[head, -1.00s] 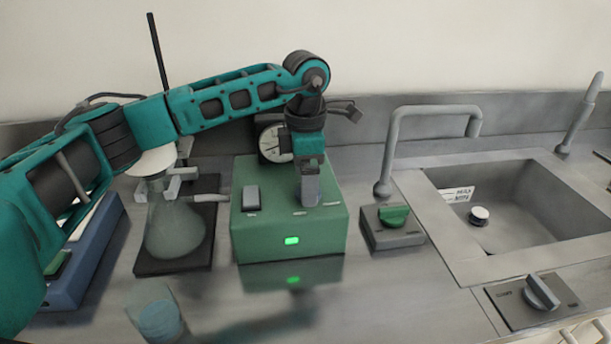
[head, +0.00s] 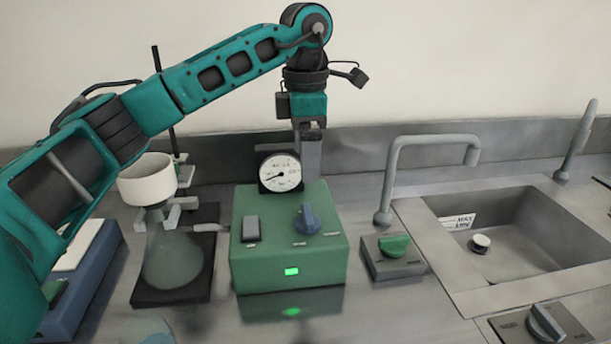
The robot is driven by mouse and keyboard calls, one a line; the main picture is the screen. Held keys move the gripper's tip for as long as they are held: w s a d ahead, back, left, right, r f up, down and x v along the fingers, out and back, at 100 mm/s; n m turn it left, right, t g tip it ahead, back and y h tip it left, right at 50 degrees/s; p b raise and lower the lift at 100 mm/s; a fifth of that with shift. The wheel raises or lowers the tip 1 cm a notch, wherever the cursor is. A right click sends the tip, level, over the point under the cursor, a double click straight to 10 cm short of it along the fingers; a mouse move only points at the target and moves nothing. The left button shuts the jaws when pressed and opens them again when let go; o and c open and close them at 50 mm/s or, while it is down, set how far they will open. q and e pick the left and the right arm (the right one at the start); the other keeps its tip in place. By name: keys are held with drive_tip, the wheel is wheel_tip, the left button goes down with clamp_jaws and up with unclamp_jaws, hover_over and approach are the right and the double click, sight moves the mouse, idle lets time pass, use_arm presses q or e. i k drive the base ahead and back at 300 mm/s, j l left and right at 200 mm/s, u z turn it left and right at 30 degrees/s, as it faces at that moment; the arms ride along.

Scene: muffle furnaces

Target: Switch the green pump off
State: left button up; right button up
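The green pump (head: 262,262) stands on the bench in the middle of the head view. Its front has a lit green lamp (head: 291,272). On its top are a grey rocker switch (head: 251,229) at left and a blue knob (head: 307,219) at right. A round gauge (head: 281,173) stands at its back. My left gripper (head: 309,178) points down above and behind the blue knob, apart from it. Its fingers look close together, but I cannot tell whether they are shut. My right gripper is not in view.
A flask (head: 172,255) with a white funnel (head: 148,181) stands on a dark stand left of the pump. A grey box with a green knob (head: 394,245) stands right of it, before the sink (head: 500,275) and faucet (head: 432,141). A blue device (head: 83,276) is at far left.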

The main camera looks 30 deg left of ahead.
sight(250, 223)
drive_tip(key=k, duration=1)
